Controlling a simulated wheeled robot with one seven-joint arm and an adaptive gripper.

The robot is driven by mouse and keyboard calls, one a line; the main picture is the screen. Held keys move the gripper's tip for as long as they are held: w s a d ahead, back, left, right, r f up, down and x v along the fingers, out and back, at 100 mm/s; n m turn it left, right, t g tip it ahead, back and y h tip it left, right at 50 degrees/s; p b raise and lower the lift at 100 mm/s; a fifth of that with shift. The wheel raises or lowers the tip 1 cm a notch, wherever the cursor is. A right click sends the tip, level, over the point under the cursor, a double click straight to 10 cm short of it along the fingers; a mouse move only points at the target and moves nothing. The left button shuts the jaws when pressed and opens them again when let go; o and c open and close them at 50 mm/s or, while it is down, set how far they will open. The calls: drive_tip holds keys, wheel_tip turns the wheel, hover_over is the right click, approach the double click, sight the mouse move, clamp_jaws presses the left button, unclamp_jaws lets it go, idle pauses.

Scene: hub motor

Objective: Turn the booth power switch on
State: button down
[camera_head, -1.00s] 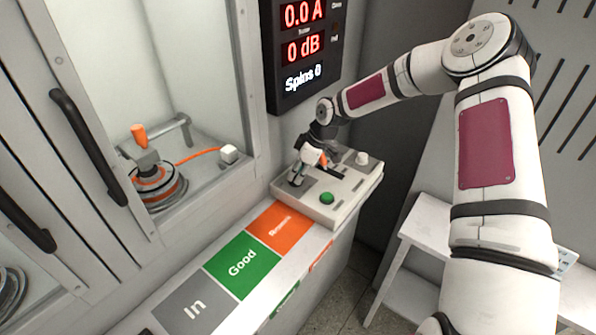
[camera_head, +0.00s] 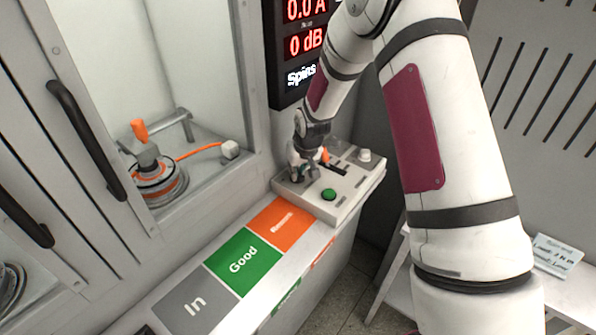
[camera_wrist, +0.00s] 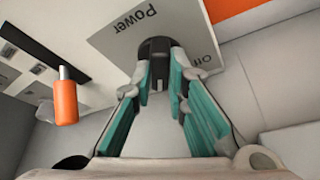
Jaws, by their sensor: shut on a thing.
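The power switch (camera_wrist: 155,46) is a dark knob on a grey plate marked "Power" and "Off" in the wrist view. The plate belongs to the pale control box (camera_head: 352,191) at the end of the ledge. My gripper (camera_wrist: 160,72) has its teal-padded fingers on either side of the knob and is shut on it. In the head view my gripper (camera_head: 299,174) is down at the left end of the box and hides the switch. I cannot tell the knob's exact angle.
An orange-handled slider (camera_wrist: 66,97) stands close beside my gripper. A green button (camera_head: 329,194) and a white knob (camera_head: 365,155) are also on the box. The display (camera_head: 302,45) reads 0.0 A and 0 dB. A motor (camera_head: 158,182) sits in the booth.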

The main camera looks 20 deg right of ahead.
drive_tip(key=shift+a+f+m+h+b, duration=0.15)
drive_tip(key=shift+m+h+b, duration=0.35)
drive_tip(key=shift+m, duration=0.8)
drive_tip(key=c, duration=1.6)
unclamp_jaws()
drive_tip(key=shift+s+r, duration=0.1)
drive_tip(key=shift+r, duration=0.25)
drive_tip(key=v, duration=1.1)
drive_tip(key=shift+r, duration=0.15)
